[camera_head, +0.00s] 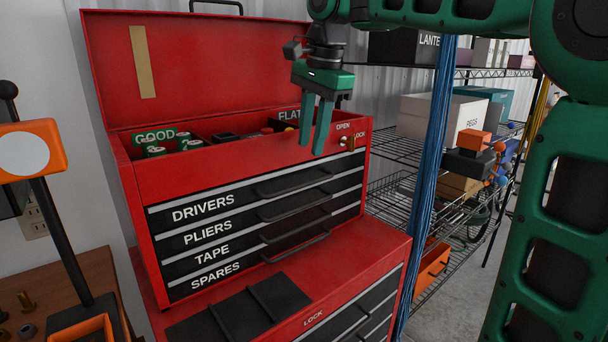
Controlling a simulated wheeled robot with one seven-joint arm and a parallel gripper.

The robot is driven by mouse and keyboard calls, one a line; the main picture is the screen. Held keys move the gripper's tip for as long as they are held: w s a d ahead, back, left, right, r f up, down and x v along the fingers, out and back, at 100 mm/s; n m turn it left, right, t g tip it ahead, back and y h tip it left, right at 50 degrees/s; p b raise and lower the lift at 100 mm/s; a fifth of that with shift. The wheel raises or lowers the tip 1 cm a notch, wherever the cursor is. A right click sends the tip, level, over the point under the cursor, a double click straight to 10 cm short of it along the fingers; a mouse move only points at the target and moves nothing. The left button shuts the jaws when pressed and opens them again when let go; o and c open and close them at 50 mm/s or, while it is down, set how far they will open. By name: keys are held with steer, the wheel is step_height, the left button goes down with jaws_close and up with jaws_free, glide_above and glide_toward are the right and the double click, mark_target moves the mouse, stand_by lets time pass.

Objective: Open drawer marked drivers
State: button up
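A red tool chest (250,159) stands in the middle with its lid raised. The drawer marked DRIVERS (225,203) is the top one of a stack of black-fronted drawers and looks shut. Its dark bar handle (290,180) runs along the right part of its front. My gripper (315,150) points down in front of the chest's upper right part, above the DRIVERS handle. Its two green fingers are apart with nothing seen between them.
Drawers marked PLIERS (207,239), TAPE (211,255) and SPARES (215,276) lie below. A red lower cabinet (355,262) juts forward beneath them. A wire shelf (400,150) and blue cables (432,170) stand at right. An orange-headed object (55,145) stands at left.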

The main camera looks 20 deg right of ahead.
mark_target(307, 183)
steer(key=f, duration=0.3)
steer(key=w+f, duration=0.1)
steer(key=f, duration=0.5)
steer(key=shift+w+a, duration=0.15)
steer(key=shift+w, duration=0.15)
steer(key=shift+c, duration=0.7)
jaws_close()
steer(key=shift+r, duration=0.15)
